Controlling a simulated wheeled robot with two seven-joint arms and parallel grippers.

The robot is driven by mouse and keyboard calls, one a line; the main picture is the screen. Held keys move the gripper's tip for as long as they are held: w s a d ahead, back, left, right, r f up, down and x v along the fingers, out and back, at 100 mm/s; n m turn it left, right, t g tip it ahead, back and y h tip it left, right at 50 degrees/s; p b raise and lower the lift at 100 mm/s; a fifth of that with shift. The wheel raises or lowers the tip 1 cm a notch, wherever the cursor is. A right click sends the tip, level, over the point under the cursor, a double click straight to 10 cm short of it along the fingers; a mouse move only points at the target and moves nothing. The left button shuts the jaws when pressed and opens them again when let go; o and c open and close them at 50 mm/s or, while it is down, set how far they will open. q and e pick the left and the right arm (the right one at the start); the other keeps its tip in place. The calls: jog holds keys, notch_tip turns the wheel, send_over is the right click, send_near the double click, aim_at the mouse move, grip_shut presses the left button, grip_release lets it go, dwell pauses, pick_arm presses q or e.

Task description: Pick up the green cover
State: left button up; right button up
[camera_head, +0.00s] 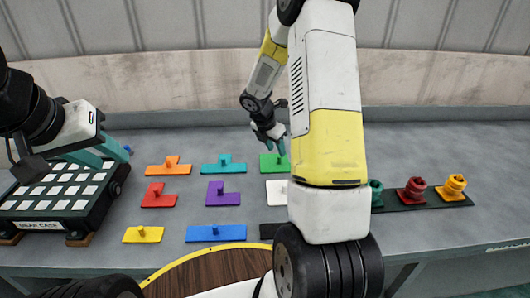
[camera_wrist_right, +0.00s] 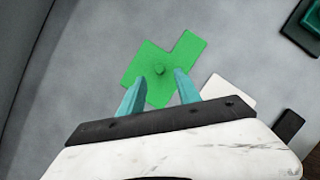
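The green cover (camera_head: 268,164) lies flat on the grey table, partly hidden behind my right arm in the head view. In the right wrist view the green cover (camera_wrist_right: 150,58) is a stepped flat plate with a small round knob. My right gripper (camera_head: 278,152) is above it, pointing down. In the wrist view its two teal fingers (camera_wrist_right: 160,77) are apart, on either side of the knob, with nothing held. My left gripper (camera_head: 104,156) is at the left, above the gear case, with its teal fingers apart.
The black gear case (camera_head: 41,226) with white squares stands at left. Orange (camera_head: 168,166), teal (camera_head: 223,164), red (camera_head: 158,195), purple (camera_head: 222,194), yellow (camera_head: 143,235), blue (camera_head: 215,233) and white (camera_head: 276,190) plates lie nearby. A dark strip (camera_head: 402,206) with coloured knobbed parts is at right.

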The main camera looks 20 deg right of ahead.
jog(key=x, duration=0.5)
jog(key=shift+f, duration=0.4)
grip_shut()
